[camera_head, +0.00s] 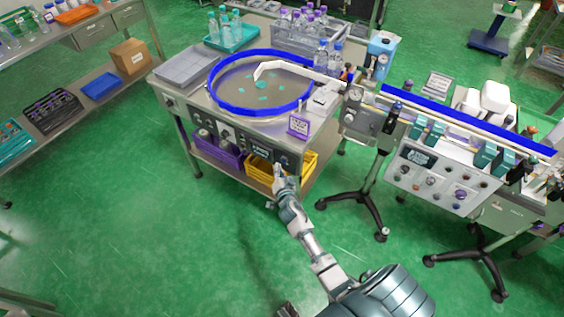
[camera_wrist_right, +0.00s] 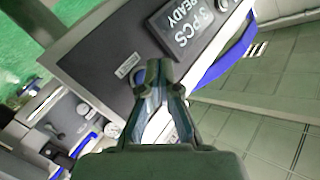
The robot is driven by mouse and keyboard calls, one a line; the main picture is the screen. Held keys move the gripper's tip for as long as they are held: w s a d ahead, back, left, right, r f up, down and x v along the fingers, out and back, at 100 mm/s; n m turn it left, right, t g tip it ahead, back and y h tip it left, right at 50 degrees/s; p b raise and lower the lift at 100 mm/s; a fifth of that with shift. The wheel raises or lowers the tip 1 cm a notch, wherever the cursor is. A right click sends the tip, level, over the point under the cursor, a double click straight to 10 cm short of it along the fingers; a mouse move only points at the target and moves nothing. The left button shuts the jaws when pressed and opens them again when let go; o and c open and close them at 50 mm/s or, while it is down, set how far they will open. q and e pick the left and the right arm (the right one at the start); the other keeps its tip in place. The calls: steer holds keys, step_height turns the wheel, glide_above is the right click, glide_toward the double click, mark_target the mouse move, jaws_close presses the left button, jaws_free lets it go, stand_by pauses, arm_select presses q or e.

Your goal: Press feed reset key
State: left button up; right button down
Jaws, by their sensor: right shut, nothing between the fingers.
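My right gripper (camera_head: 279,172) is shut and empty, its fingertips at the right end of the dark control panel (camera_head: 232,139) on the front of the feeder table. In the right wrist view the closed fingertips (camera_wrist_right: 160,72) are right by a round blue key (camera_wrist_right: 139,77), which they partly cover. I cannot tell whether they touch it. A small light label (camera_wrist_right: 127,65), too small to read, sits beside the key. A display (camera_wrist_right: 187,27) on the panel reads "3 PCS READY". My left gripper is not in view.
A round bowl with a blue rim (camera_head: 262,112) sits on the table. A purple sign (camera_head: 299,126) stands at its front right corner. Purple (camera_head: 222,157) and yellow (camera_head: 300,170) bins are on the shelf below. A conveyor (camera_head: 468,123) stands at right. The green floor in front is open.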

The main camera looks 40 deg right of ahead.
steer(key=shift+d, duration=0.2)
steer(key=shift+w+d, duration=0.15)
steer(key=shift+d, duration=0.3)
steer(key=shift+a, duration=0.1)
steer(key=shift+w+d, duration=0.1)
steer(key=shift+d, duration=0.3)
stand_by(0.6)
steer(key=shift+a, duration=0.15)
steer(key=shift+s+a+r, duration=0.1)
steer(key=shift+s+a, duration=0.2)
steer(key=shift+a, duration=0.4)
